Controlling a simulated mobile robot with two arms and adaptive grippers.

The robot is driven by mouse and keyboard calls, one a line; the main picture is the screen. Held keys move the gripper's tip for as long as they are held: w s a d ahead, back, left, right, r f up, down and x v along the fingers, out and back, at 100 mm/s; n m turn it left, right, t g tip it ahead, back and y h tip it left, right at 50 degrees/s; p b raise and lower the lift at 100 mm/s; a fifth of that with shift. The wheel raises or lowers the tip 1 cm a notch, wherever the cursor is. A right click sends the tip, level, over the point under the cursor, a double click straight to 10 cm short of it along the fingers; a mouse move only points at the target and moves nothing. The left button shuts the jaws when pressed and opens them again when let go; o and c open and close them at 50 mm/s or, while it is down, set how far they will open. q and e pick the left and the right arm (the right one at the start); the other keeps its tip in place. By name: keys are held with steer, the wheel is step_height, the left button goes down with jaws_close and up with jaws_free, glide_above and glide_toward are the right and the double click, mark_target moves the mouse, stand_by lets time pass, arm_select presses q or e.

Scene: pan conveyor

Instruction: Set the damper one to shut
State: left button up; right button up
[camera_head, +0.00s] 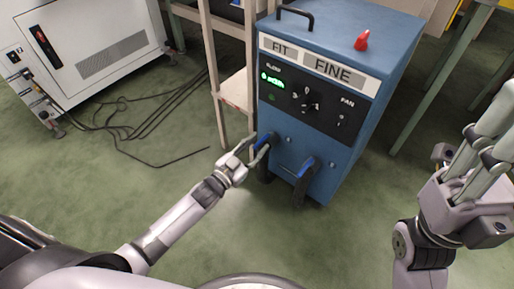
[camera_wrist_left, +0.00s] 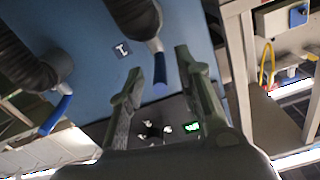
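The blue cabinet (camera_head: 335,50) has two black duct stubs with blue damper levers low on its front. The left lever (camera_head: 264,141) is by my left gripper (camera_head: 253,150); the right lever (camera_head: 306,167) stands apart from it. In the left wrist view, one lever (camera_wrist_left: 160,76) is between the spread fingers of my left gripper (camera_wrist_left: 158,64), with gaps showing on both sides. The other lever (camera_wrist_left: 58,114) is outside them. A small label like a 1 (camera_wrist_left: 122,49) is beside the nearer duct. My right gripper (camera_head: 490,135) is at the right edge, its tips partly cut off.
A white machine (camera_head: 85,45) and cables (camera_head: 150,125) lie farther left. Green floor is clear in front.

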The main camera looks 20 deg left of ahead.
arm_select(q)
steer(key=shift+w+d, duration=0.15)
steer(key=shift+w, duration=0.2)
steer(key=shift+c, duration=0.2)
jaws_close()
stand_by(0.5)
